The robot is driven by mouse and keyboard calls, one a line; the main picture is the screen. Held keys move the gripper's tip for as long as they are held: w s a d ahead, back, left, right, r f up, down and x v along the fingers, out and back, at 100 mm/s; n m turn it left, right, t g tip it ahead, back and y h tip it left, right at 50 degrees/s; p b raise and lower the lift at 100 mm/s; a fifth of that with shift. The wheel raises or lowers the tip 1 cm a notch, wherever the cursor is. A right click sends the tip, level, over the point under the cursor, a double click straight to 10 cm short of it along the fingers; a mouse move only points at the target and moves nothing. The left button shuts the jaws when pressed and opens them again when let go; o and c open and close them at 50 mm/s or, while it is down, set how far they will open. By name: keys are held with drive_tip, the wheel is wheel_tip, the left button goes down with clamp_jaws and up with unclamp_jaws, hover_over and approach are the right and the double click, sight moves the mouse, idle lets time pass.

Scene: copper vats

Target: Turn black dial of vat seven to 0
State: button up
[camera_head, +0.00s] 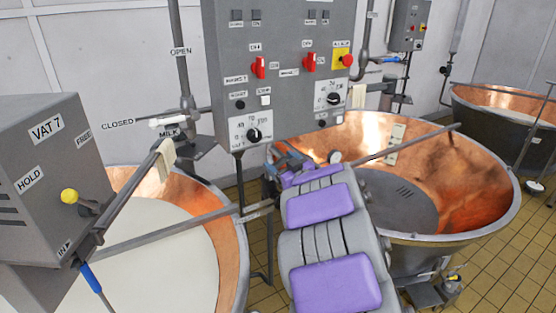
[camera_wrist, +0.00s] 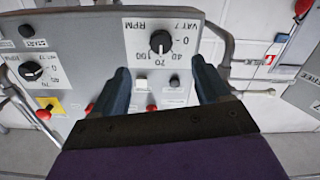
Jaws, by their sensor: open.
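The black dial (camera_wrist: 160,41) sits on a white plate marked VAT 7 and RPM, upside down in the wrist view. Its white mark seems to point down in that view, toward the 70 side, away from the 0; the exact reading is too small to tell. In the head view, the left black dial (camera_head: 253,135) is low on the grey control box (camera_head: 285,75). My gripper (camera_wrist: 163,88) is open and empty, its two dark fingers below the dial on either side, apart from it. In the head view the gripper (camera_head: 283,163) is just below the box, partly hidden by my arm.
A second black dial (camera_head: 333,98) is to the right, with red switches (camera_head: 258,67) above. The VAT 7 box (camera_head: 45,165) and a milk-filled vat (camera_head: 235,240) are left. An empty copper vat (camera_head: 475,175) is right. A metal bar (camera_head: 190,232) crosses the left vat.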

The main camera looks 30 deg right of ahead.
drive_tip(key=shift+s+d+p, duration=0.15)
drive_tip(key=shift+s+p, duration=0.35)
drive_tip(key=shift+s, duration=1.6)
drive_tip(key=shift+r+p, duration=0.1)
drive_tip(key=shift+p, duration=0.2)
drive_tip(key=s+b, duration=0.6)
drive_tip(key=s, duration=1.1)
drive_tip(key=shift+s+d+b, duration=0.15)
drive_tip(key=shift+d+b, duration=0.15)
drive_tip(key=shift+d, duration=0.05)
drive_tip(key=shift+r, duration=0.1)
